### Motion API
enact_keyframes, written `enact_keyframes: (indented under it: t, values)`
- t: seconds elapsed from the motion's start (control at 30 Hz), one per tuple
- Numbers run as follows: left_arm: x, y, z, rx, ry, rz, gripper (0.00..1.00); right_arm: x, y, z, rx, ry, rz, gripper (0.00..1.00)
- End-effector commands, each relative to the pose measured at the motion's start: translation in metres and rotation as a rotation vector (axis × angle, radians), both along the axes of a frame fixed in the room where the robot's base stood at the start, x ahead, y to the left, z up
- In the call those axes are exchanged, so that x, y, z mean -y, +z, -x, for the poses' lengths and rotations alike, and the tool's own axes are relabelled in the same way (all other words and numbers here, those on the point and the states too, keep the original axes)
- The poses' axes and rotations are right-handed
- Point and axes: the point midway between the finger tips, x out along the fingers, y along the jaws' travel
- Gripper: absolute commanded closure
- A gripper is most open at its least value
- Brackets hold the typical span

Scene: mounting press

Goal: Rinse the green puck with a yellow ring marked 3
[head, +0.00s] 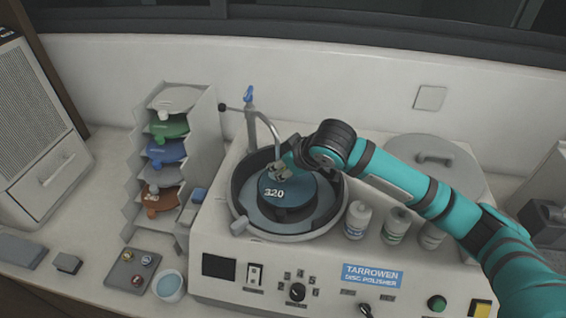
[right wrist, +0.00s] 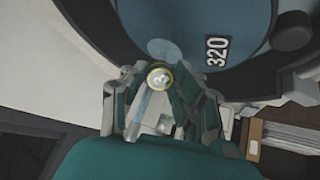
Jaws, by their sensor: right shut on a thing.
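My right gripper (head: 280,172) reaches in from the right over the polisher bowl (head: 241,226), close to the end of the bent tap spout (head: 270,125). In the right wrist view, my right gripper (right wrist: 158,92) is shut on a small round puck with a yellow ring (right wrist: 160,78). Its face is pale and shiny; its green colour and mark are not readable. The puck is above the blue disc marked 320 (head: 290,190), which also shows in the wrist view (right wrist: 190,30). A pale blue streak lies between the fingers; I cannot tell if it is water. My left gripper is not in view.
Several bottles (head: 356,220) stand on the polisher right of the bowl. A grey holder (head: 120,283) with small ringed pucks and a cup of blue liquid (head: 169,286) are at front left. A disc rack (head: 205,135) stands left of the machine. A round lid (head: 455,165) lies behind my arm.

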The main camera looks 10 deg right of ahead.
Motion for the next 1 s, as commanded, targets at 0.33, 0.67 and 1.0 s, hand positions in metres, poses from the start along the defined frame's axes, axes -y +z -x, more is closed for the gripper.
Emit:
enact_keyframes:
  t: [0.33, 0.67, 1.0]
  values:
    - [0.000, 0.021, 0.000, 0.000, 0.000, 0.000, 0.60, 0.004, 0.007, 0.028, -0.001, 0.000, 0.000, 1.00]
    - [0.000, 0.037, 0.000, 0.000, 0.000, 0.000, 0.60, 0.007, 0.011, 0.054, -0.002, -0.001, 0.001, 1.00]
    - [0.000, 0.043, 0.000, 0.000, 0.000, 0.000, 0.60, 0.009, 0.012, 0.066, 0.001, 0.000, -0.001, 1.00]
